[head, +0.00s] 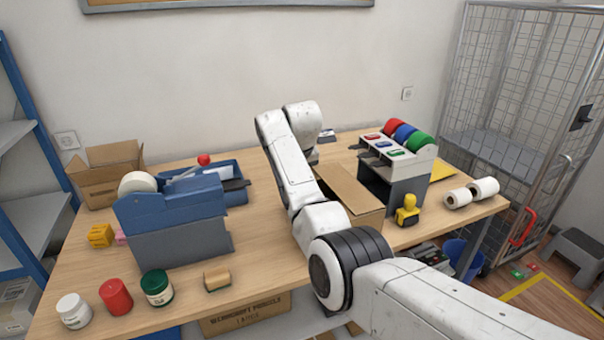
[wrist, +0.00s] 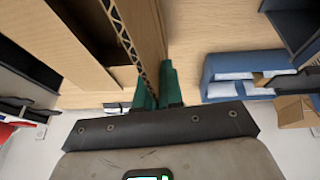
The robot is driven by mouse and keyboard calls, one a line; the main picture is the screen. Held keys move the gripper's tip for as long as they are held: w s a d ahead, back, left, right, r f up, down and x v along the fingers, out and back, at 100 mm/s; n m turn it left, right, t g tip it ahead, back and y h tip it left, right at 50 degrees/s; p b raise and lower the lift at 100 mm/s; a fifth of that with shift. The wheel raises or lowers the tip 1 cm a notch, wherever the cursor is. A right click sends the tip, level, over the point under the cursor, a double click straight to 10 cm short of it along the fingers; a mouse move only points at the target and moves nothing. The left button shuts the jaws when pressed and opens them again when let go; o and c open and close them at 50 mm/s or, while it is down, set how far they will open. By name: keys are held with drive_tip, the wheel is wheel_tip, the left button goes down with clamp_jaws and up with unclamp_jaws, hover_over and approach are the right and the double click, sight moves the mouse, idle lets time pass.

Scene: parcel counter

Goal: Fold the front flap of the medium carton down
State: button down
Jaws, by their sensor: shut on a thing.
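The medium carton (head: 370,222) stands on the table right of centre, partly hidden behind my arm. A long cardboard panel (head: 348,188) shows on its top in the head view. In the wrist view, my gripper (wrist: 158,88) has its green fingers shut on a cardboard flap (wrist: 148,32), whose corrugated edge faces the camera. The flap stands edge-on between the fingers. The carton's dark opening and another panel (wrist: 35,40) lie left of it. My fingertips are hidden in the head view. I cannot tell from these views which side the held flap belongs to.
A grey organiser with coloured rolls (head: 408,135) and a yellow stamp (head: 407,210) stand close right of the carton. A blue tape dispenser (head: 175,210), blue tray (head: 232,178) and open carton (head: 97,187) stand left. Bare tabletop (head: 262,235) lies left of my arm.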

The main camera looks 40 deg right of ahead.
drive_tip(key=d+f+t+y+b, duration=0.1)
drive_tip(key=d+y+b, duration=0.1)
drive_tip(key=y+b, duration=0.1)
drive_tip(key=s+d+f+m+t+y+b, duration=0.1)
drive_tip(key=d+y+b, duration=0.1)
drive_tip(key=b, duration=0.4)
drive_tip(key=d+f+m+t+y+b, duration=0.1)
drive_tip(key=d+y+b, duration=0.1)
drive_tip(key=y+b, duration=0.2)
drive_tip(key=shift+s+f+y, duration=0.25)
drive_tip(key=shift+y, duration=0.25)
drive_tip(key=b, duration=0.2)
drive_tip(key=y+b, duration=0.1)
drive_tip(key=b, duration=0.1)
drive_tip(key=shift+d+f+m+t, duration=0.15)
drive_tip(key=shift+m+t, duration=0.15)
drive_tip(key=shift+b, duration=0.7)
drive_tip(key=c, duration=1.3)
unclamp_jaws()
drive_tip(key=shift+y, duration=0.3)
drive_tip(key=shift+c, duration=0.2)
